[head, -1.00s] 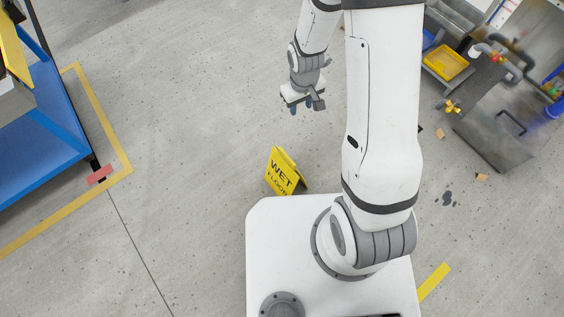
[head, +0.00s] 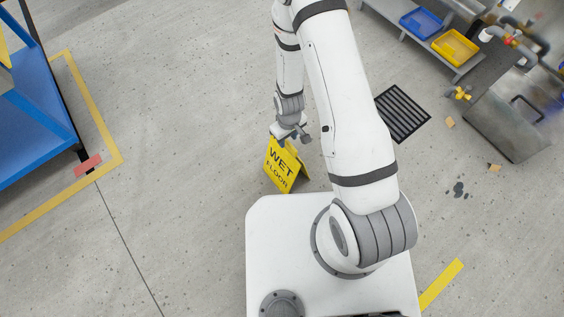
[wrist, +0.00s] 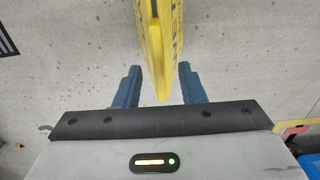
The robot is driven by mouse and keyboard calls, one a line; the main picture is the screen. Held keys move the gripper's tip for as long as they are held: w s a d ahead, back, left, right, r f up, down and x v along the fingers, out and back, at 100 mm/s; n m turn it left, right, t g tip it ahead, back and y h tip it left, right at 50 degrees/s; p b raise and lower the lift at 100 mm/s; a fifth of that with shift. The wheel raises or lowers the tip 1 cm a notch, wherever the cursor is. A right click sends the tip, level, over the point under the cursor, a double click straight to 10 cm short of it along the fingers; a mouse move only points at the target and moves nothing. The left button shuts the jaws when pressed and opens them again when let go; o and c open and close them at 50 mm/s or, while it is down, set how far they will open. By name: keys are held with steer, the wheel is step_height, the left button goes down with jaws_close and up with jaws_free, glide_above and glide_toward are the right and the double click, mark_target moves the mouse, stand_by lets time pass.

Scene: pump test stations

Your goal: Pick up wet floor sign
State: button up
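The yellow wet floor sign (head: 280,168) stands upright on the floor just beyond the front edge of my base in the head view. Its front reads "WET FLOOR". My gripper (head: 288,139) is at the top edge of the sign in the head view. In the wrist view, the two blue fingers of my gripper (wrist: 157,82) are apart, one on each side of the sign's yellow top edge (wrist: 160,60). A gap shows between the sign and each finger. The fingertips are partly hidden in the head view.
A blue cart (head: 40,125) stands at the left inside yellow floor tape (head: 98,115). At the right are a dark floor grate (head: 402,112), a bench with blue and yellow trays (head: 455,47), and pipework. The grey floor around the sign is mostly clear.

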mark_target(288, 142)
step_height(288, 142, down, 5)
steer(key=b, duration=0.4)
steer(key=shift+w+r, duration=0.1)
steer(key=shift+r, duration=0.1)
steer(key=shift+c, duration=0.2)
jaws_close()
stand_by(0.8)
